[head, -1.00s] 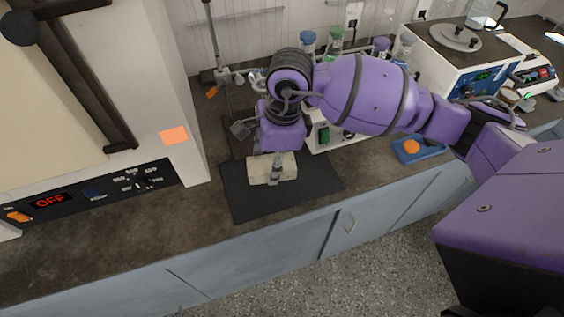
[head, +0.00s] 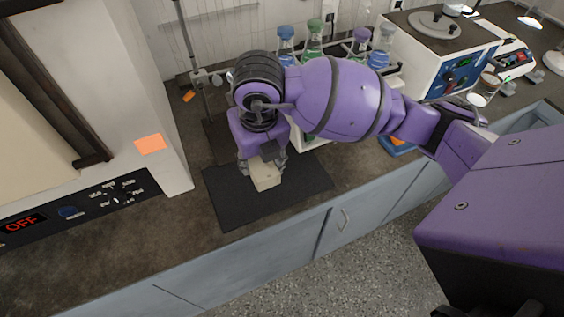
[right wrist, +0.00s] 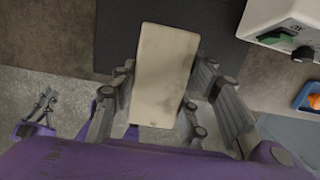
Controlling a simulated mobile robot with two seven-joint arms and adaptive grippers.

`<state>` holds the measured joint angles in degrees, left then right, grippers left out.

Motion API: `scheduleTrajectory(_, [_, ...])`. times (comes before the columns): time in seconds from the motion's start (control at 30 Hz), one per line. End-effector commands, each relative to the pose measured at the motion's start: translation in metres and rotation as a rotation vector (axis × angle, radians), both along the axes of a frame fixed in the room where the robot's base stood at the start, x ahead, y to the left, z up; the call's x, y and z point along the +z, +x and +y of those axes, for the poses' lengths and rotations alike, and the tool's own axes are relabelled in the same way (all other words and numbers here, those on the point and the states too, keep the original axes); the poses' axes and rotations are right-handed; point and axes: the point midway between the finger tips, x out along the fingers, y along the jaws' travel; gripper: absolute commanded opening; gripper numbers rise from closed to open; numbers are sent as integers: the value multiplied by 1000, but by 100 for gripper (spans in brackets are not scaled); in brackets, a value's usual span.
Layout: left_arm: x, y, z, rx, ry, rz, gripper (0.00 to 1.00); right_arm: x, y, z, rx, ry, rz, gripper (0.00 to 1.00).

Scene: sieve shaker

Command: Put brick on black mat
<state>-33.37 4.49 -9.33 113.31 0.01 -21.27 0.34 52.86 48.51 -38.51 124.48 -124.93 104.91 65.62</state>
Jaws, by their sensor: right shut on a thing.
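A pale cream brick (head: 265,175) is held between the fingers of my right gripper (head: 263,163), over the middle of the black mat (head: 232,210). In the right wrist view the brick (right wrist: 165,75) fills the middle, with fingers on both long sides and the dark mat (right wrist: 218,25) behind it. I cannot tell whether the brick's underside touches the mat. The gripper hides the brick's far part in the head view. My left gripper (right wrist: 42,105) shows small at the left of the right wrist view, over the floor; its opening is unclear.
Bottles with coloured caps (head: 314,38) stand behind my right arm. An oven (head: 85,150) with an OFF display is at left, and a stand with a rod (head: 187,45) is behind the mat. Bare counter (head: 130,230) lies left of the mat.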

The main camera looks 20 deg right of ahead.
Motion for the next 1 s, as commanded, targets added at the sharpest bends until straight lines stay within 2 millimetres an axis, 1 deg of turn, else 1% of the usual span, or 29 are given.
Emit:
scheduleTrajectory(0.03, [1,1,0,-1,1,-1,0,-5,6,-14,-8,-4,0,6])
scheduleTrajectory(0.17, [3,1,-1,-4,-1,-1,0,-19,21,-43,-7,-4,1,6])
scheduleTrajectory(0.2, [2,0,-2,-5,-2,2,0,-26,25,-50,-5,-2,1,6])
scheduleTrajectory(0.3, [1,-2,-4,-7,-5,5,0,-47,31,-62,-3,-2,3,6])
scheduleTrajectory(0.4, [0,-2,-4,-8,-6,7,0,-60,37,-72,-1,-1,1,6])
scheduleTrajectory(0.5, [-1,-3,-4,-9,-4,9,0,-68,41,-77,0,0,0,6])
scheduleTrajectory(0.67, [-1,-3,-4,-9,-4,9,0,-76,43,-83,1,0,1,6])
scheduleTrajectory(0.73, [-1,-3,-3,-8,-3,9,0,-82,46,-88,0,0,1,6])
scheduleTrajectory(0.9, [-2,-4,-1,-5,0,10,0,-109,44,-86,2,1,3,6])
scheduleTrajectory(1.0, [-2,-4,0,-5,1,10,0,-112,46,-87,2,0,-1,6])
